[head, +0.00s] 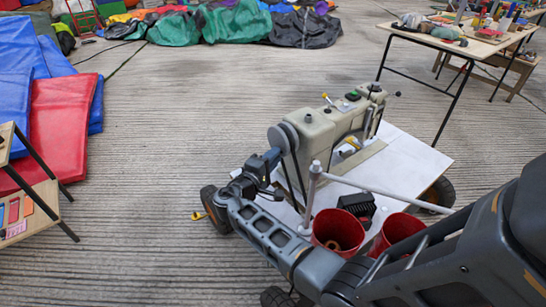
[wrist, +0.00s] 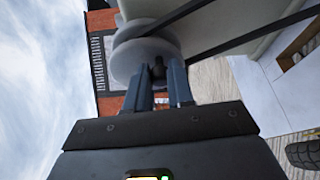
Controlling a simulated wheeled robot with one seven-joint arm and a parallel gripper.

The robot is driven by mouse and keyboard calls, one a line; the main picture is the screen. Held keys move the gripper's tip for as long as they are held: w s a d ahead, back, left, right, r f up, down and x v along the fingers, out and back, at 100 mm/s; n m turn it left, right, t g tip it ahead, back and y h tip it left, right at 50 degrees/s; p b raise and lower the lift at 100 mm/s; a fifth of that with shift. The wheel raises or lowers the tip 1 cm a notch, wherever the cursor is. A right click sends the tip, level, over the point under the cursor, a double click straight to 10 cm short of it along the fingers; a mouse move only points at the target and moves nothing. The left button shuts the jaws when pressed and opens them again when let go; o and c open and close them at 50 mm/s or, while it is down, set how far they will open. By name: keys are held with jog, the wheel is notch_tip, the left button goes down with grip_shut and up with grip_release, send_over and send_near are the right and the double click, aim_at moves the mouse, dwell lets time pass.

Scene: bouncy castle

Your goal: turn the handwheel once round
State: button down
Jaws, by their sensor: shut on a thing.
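A cream sewing machine (head: 322,126) stands on a white board. Its grey handwheel (head: 284,137) is at the machine's left end, facing my arm. In the wrist view the round handwheel (wrist: 128,58) fills the space just beyond the fingers, with dark belt strands running off to the upper right. A small dark knob (wrist: 158,70) stands out from the wheel. My gripper (wrist: 162,78) has one finger on each side of this knob and is shut on it. In the head view my gripper (head: 271,158) meets the wheel's lower left side. The exact finger contact is partly hidden.
The white board (head: 408,160) sits on a wheeled cart. Red buckets (head: 338,231) and a black box (head: 357,205) are at its near side, below a pale rail (head: 378,190). A workbench (head: 460,43) stands at the upper right. Mats (head: 62,118) lie left.

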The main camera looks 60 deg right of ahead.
jog(key=c, duration=1)
grip_release()
jog(key=shift+w+a+r, duration=0.1)
jog(key=shift+w+a, duration=0.05)
jog(key=shift+a, duration=1.8)
jog(key=shift+w+a, duration=0.1)
jog(key=shift+a, duration=1.85)
